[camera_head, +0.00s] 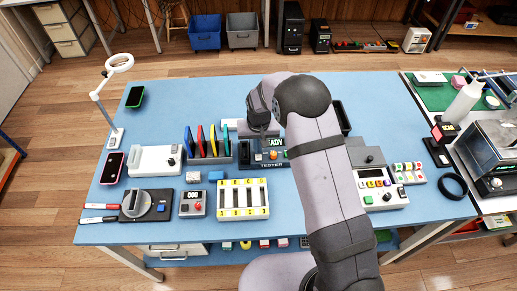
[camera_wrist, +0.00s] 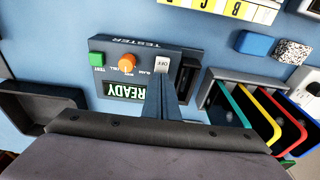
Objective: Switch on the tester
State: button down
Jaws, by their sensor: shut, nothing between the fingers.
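The tester (camera_wrist: 112,72) is a dark blue-grey box. It stands mid-table in the head view (camera_head: 272,166), partly hidden by my arm. In the wrist view it appears upside down, with a lit display (camera_wrist: 125,91) reading READY in green, an orange knob (camera_wrist: 127,63), a green button (camera_wrist: 97,59) and a pale switch (camera_wrist: 162,65) with small lettering. My gripper (camera_wrist: 163,80) is shut and empty, its tips right at the switch's edge. Whether they touch it, I cannot tell. In the head view my gripper is over the tester, and its tips are hard to make out.
A dark open tray (camera_wrist: 40,105) lies on the tester's other side. A yellow-and-white slotted holder (camera_head: 243,198) is in front.

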aim_at(258, 156)
jog(key=shift+s+f, duration=0.4)
jog(key=shift+f, duration=0.1)
jog(key=shift+s+f, duration=0.1)
jog(key=shift+s, duration=0.5)
jog(key=r+p, duration=0.1)
jog(key=r, duration=0.1)
jog(key=r+p, duration=0.1)
jog(key=r, duration=0.1)
jog(key=w+r+p, duration=0.1)
jog(key=r+p, duration=0.1)
jog(key=shift+a, duration=0.1)
jog(key=shift+s+r+b, duration=0.15)
jog(key=shift+s+b, duration=0.1)
jog(key=shift+b, duration=0.55)
jog(key=s+r+t+b, duration=0.2)
jog(key=s+r+b, duration=0.1)
jog(key=r+b, duration=0.4)
jog(key=shift+v, duration=0.75)
